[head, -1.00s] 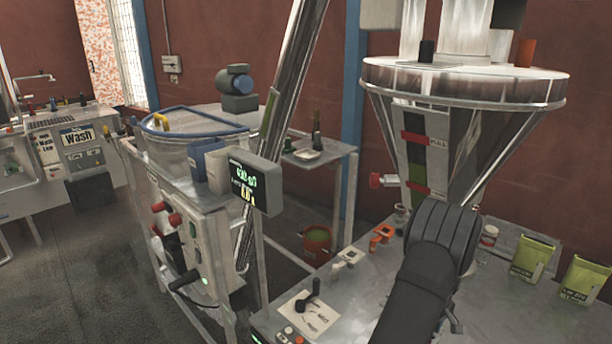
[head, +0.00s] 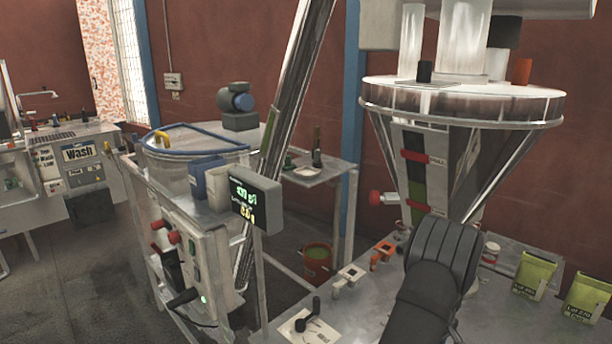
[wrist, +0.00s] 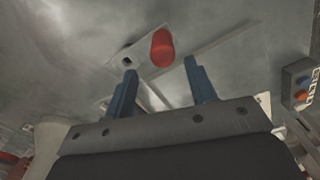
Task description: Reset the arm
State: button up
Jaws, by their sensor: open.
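My gripper (wrist: 160,82) shows in the wrist view with its two blue fingers spread apart. Nothing is between the fingers. A red knob (wrist: 162,47) on a pale metal strip lies beyond the fingertips, apart from them. In the head view my dark arm rises from the bottom edge in front of the steel hopper (head: 462,92), and the gripper itself is hidden there.
The metal bench (head: 390,300) holds orange and white clips (head: 383,252), a black-handled lever (head: 307,315) and green pouches (head: 535,274) at right. A display box (head: 256,200) and slanted steel tube (head: 297,80) stand left. An orange bucket (head: 317,262) is behind the bench.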

notch_tip(320, 180, down, 8)
jog(key=shift+f, duration=0.1)
jog(key=shift+s+a, duration=0.5)
jog(key=shift+a, duration=0.05)
